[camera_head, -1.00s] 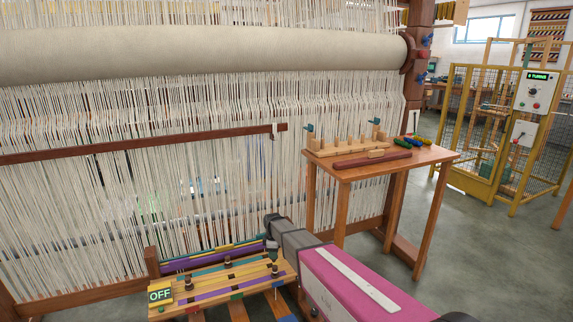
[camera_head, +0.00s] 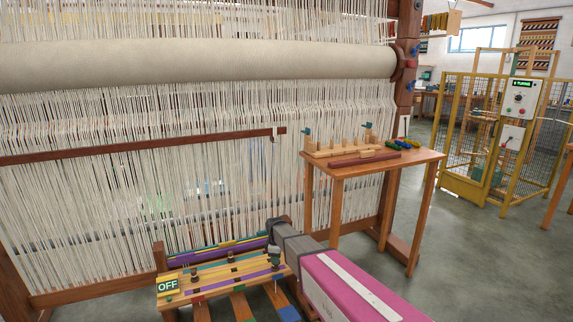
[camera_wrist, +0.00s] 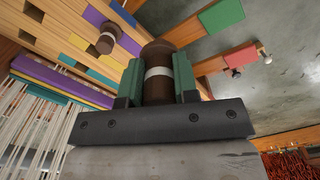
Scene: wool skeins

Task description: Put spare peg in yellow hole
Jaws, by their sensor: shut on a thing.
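My gripper (camera_wrist: 160,76) fills the middle of the wrist view, its two green fingers shut on a dark brown peg (camera_wrist: 159,52) with a pale band. A second banded brown peg (camera_wrist: 107,40) stands in the striped wooden board (camera_wrist: 35,30), up and left of the held one. In the head view the board (camera_head: 212,281) lies low at the loom's foot, with several dark pegs on it. My gripper there is by the board's right end, largely hidden by my arm. The held peg's lower end is hidden. I cannot make out a yellow hole; yellow stripes show on the board.
A sign reading OFF (camera_head: 168,287) is at the board's left end. The loom's white warp threads (camera_head: 110,215) rise behind it. A wooden table (camera_head: 415,157) with a peg rack stands at right. Wooden bars (camera_wrist: 170,42) with coloured patches extend near the gripper.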

